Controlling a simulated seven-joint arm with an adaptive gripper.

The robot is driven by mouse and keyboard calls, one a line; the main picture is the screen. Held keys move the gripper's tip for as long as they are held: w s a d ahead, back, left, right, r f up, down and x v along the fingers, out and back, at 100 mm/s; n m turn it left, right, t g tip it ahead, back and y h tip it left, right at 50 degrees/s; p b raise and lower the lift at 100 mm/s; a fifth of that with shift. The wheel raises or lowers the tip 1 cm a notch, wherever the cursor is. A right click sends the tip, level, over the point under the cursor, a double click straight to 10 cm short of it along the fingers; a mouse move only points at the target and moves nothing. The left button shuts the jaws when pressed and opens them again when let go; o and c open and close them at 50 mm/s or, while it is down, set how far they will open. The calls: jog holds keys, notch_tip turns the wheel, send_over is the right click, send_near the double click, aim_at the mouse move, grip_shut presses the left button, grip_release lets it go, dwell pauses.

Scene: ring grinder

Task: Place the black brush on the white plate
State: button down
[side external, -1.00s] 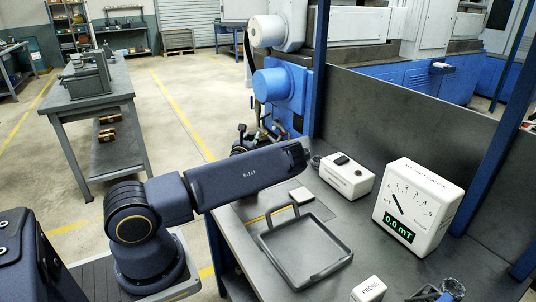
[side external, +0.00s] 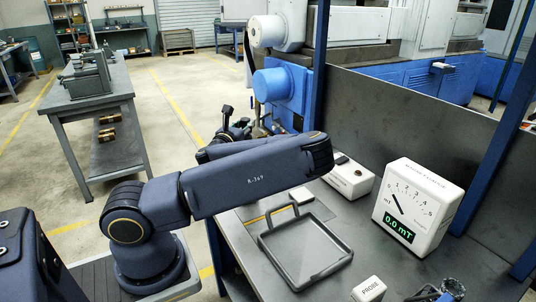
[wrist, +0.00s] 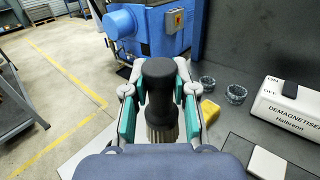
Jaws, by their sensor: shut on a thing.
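My gripper (wrist: 158,108) is shut on the black brush (wrist: 158,75) in the wrist view. The brush is upright, with a rounded black handle on top and pale bristles below between the teal finger pads. Below and to the left of it is a pale flat surface (wrist: 82,158); I cannot tell whether this is the white plate or bench top. A small white square piece (wrist: 266,162) lies to the right, apart from the gripper, and also shows in the side view (side external: 302,195). In the side view my arm hides most of the gripper.
The demagnetiser box (wrist: 292,112), two small dark-rimmed cups (wrist: 236,93) and a yellow block (wrist: 209,111) stand right of the gripper. A grey tray (side external: 306,250), a meter (side external: 418,208) and a probe box (side external: 368,289) are on the bench.

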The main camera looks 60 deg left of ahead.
jog(key=w+d+f+m+t+h, duration=0.2)
jog(key=w+d+m+h, duration=0.15)
jog(key=w+d, duration=0.35)
jog(key=w+d+f+m+t+h, duration=0.15)
jog(key=w+d+h, duration=0.25)
jog(key=d, duration=0.5)
jog(key=shift+h, duration=0.25)
jog(key=f, duration=0.7)
jog(key=shift+w+d+f, duration=0.2)
jog(key=shift+d+f, duration=0.1)
jog(key=shift+d, duration=0.05)
jog(key=c, duration=0.9)
grip_release()
jog(key=shift+f, duration=0.15)
